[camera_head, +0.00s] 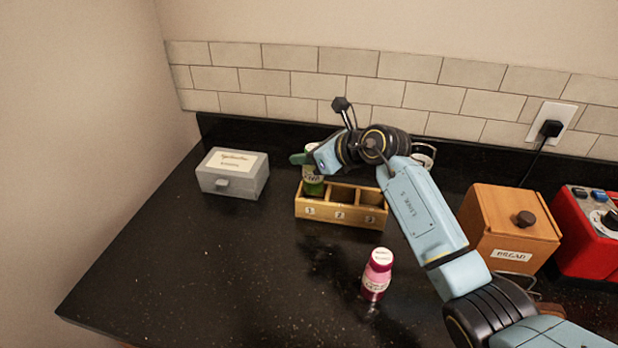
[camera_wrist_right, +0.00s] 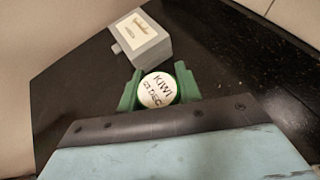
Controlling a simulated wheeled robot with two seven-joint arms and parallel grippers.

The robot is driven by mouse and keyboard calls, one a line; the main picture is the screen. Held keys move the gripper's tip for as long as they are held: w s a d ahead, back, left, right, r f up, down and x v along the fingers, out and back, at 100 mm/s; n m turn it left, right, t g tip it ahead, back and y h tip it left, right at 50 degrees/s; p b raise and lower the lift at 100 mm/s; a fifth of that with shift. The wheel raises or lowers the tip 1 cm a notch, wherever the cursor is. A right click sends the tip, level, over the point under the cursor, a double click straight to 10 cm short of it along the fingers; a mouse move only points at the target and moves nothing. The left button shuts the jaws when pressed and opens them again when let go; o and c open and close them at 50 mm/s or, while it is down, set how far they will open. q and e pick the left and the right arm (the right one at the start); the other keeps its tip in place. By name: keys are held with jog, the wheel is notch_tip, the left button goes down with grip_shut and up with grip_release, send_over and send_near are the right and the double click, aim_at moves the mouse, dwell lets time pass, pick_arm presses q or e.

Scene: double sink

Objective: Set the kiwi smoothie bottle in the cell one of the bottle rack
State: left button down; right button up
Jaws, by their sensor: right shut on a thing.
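The kiwi smoothie bottle (camera_head: 313,186) is green with a white cap; the cap reads KIWI in the right wrist view (camera_wrist_right: 158,90). My right gripper (camera_head: 309,158) is shut on its upper part, a green finger on each side. The bottle is about upright at cell one, the left cell of the wooden bottle rack (camera_head: 342,219). Its lower end meets the rack's front wall in view; I cannot tell whether it touches the cell floor. The cells marked 2 and 3 look empty, partly behind my right arm. My left gripper is not in view.
A pink bottle (camera_head: 376,275) stands in front of the rack. A grey box (camera_head: 234,184) is at the left. A wooden bread box (camera_head: 510,228) and a red appliance (camera_head: 590,235) are at the right. The counter's front left is clear.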

aim_at(308, 173)
notch_tip(308, 173, down, 4)
jog(key=shift+f, duration=0.5)
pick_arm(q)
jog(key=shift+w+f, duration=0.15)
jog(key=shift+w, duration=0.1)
pick_arm(e)
jog(key=shift+f+b, duration=0.2)
jog(key=shift+b, duration=0.1)
jog(key=o, duration=1.1)
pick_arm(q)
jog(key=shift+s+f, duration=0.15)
pick_arm(e)
jog(key=shift+r, duration=0.1)
